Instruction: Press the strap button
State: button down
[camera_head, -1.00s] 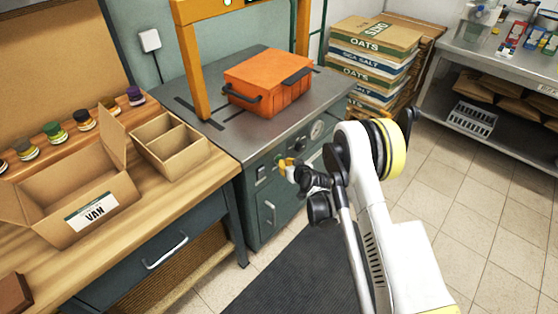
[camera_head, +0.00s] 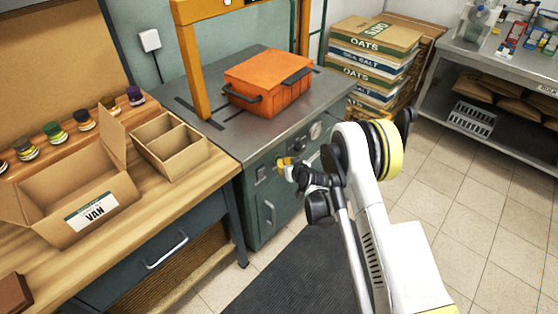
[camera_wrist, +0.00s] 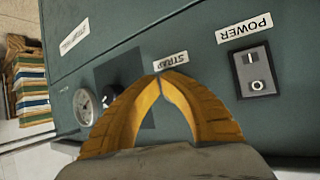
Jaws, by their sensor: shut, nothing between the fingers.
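The strapping machine's green front panel (camera_wrist: 205,40) fills most of the wrist view, rotated. Its STRAP label (camera_wrist: 171,60) shows just beyond my fingertips; the strap button itself is hidden behind my fingers. My gripper (camera_wrist: 160,78) is shut and empty, its yellow fingertips together in front of the panel. In the head view my gripper (camera_head: 281,162) is close to the machine's front; I cannot tell whether it touches.
A POWER switch (camera_wrist: 256,72) is beside the STRAP label. A dark knob (camera_wrist: 109,98) and a gauge (camera_wrist: 84,106) are on the other side. A wooden bench (camera_head: 180,190) with an open VAN carton (camera_head: 125,190) stands left. Stacked sacks (camera_head: 365,65) stand behind right; tiled floor (camera_head: 490,220) is clear.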

jog(key=shift+s, duration=0.1)
jog(key=shift+s+d, duration=0.45)
jog(key=shift+d, duration=0.2)
dwell(0.4)
jog(key=s+d+r+h, duration=0.1)
jog(key=d+r, duration=0.3)
jog(key=r, duration=1.1)
jog(key=s+d+r+m+g+h, duration=0.1)
jog(key=s+d+r, duration=0.2)
jog(key=s+r, duration=0.3)
jog(key=s+d+r+m+h, duration=0.1)
jog(key=s+d+r, duration=0.3)
jog(key=r, duration=0.3)
jog(key=s+d+r+m+g+h, duration=0.1)
jog(key=s+d+r, duration=0.2)
jog(key=s, duration=0.4)
jog(key=s+d+r+g, duration=0.1)
jog(key=s+d+r, duration=0.25)
jog(key=s, duration=0.45)
jog(key=s+d+f+m+h, duration=0.1)
jog(key=s+d, duration=0.1)
jog(key=s, duration=0.5)
jog(key=s+d+f+m, duration=0.1)
jog(key=s+d, duration=0.1)
jog(key=s, duration=0.6)
jog(key=shift+g+h, duration=0.4)
